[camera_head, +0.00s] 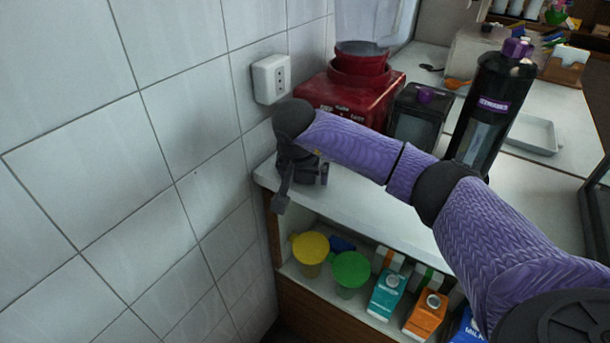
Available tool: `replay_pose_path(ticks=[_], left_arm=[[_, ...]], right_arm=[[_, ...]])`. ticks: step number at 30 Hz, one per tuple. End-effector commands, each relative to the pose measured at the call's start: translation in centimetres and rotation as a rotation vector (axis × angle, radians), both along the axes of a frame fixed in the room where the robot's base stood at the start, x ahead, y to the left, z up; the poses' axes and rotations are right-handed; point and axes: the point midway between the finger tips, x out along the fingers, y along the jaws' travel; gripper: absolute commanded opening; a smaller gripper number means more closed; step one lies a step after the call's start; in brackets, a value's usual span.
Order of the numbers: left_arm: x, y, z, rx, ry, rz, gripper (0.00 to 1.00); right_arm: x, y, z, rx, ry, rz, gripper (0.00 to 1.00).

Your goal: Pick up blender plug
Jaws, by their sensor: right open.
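The red blender base (362,92) stands at the back of the white counter, against the tiled wall, with its clear jug (366,18) cut off by the top edge. A white socket (271,79) is on the wall to its left. I cannot make out the blender plug or its cord; my right arm covers part of that area. My right gripper (303,193) is open, pointing down at the counter's front left corner, below the socket and in front of the blender. I see nothing between its fingers. My left gripper is out of view.
A black box (421,111) and a tall black bottle (491,108) stand behind my right arm. A white tray (531,134) lies at right. The shelf below holds a yellow-lidded cup (310,248), a green-lidded cup (350,270) and several cartons. The tiled wall closes off the left.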

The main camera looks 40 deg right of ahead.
Motion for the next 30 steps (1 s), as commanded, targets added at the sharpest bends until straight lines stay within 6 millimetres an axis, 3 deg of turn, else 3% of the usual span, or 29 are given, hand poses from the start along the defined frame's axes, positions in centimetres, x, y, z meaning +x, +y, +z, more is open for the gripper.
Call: replay_pose_path(ticks=[1, 2, 14, 22, 30], left_arm=[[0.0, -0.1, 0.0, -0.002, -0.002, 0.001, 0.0], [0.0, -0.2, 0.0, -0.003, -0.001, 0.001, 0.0], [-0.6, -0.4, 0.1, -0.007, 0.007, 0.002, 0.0], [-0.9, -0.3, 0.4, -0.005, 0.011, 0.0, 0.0], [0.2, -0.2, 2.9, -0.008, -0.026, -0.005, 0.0]], right_arm=[[0.0, 0.0, 0.1, 0.0, 0.0, 0.0, 0.94], [0.0, 0.0, 0.1, 0.0, 0.0, 0.0, 0.87], [0.0, 0.0, 0.0, 0.001, -0.001, -0.001, 0.03], [0.0, 0.0, 0.6, 0.001, -0.002, 0.0, 0.0], [0.1, 0.0, 7.8, 0.0, -0.008, -0.001, 0.0]])
